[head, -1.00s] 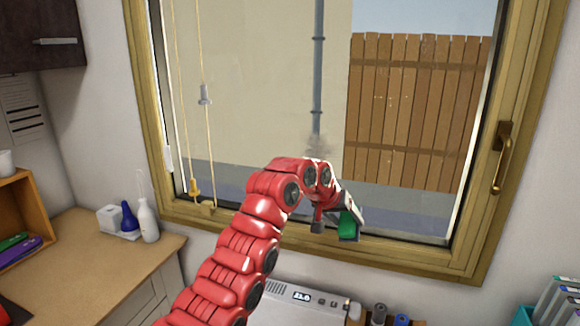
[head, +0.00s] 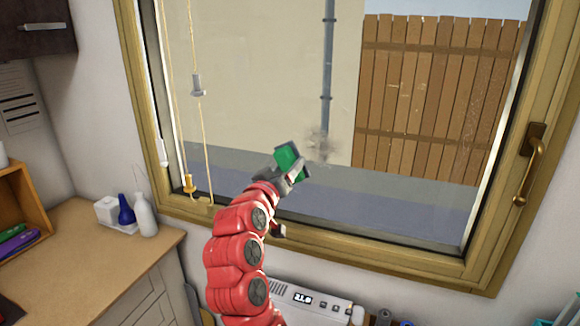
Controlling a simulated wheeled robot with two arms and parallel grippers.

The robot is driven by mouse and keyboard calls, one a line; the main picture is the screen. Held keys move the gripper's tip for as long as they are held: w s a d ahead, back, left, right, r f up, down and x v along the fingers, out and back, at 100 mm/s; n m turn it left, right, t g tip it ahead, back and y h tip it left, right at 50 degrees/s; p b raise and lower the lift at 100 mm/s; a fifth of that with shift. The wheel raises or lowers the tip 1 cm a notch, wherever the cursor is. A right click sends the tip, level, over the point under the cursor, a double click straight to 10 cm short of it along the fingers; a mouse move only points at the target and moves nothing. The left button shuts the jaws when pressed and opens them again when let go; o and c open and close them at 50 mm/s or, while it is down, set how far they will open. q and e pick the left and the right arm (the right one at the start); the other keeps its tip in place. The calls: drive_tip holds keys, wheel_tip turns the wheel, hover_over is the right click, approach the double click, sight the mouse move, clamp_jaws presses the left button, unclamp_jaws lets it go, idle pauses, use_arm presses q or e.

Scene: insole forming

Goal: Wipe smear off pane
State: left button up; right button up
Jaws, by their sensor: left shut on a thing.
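The window pane (head: 260,100) fills the middle of the head view inside a yellowish wooden frame. A grey, cloudy smear (head: 322,146) shows on the pane, just right of my left gripper. My left gripper (head: 290,172) is shut on a green thing (head: 289,158), which looks like a cloth or sponge. The green thing is up in front of the pane, left of and slightly below the smear. I cannot tell whether it touches the glass. My right gripper is not in view.
Blind cords (head: 199,110) with small weights hang at the left of the pane. A window handle (head: 533,165) is on the right frame. A white device (head: 300,300) stands below. Bottles (head: 145,214) stand on the left counter (head: 90,260).

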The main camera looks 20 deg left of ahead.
use_arm(q)
drive_tip(key=w, duration=0.2)
drive_tip(key=w+p, duration=0.1)
drive_tip(key=w, duration=0.2)
drive_tip(key=shift+w+d, duration=0.2)
drive_tip(key=shift+w, duration=0.1)
drive_tip(key=shift+w+p, duration=0.35)
drive_tip(key=shift+w, duration=0.6)
idle(0.5)
drive_tip(key=shift+d, duration=0.1)
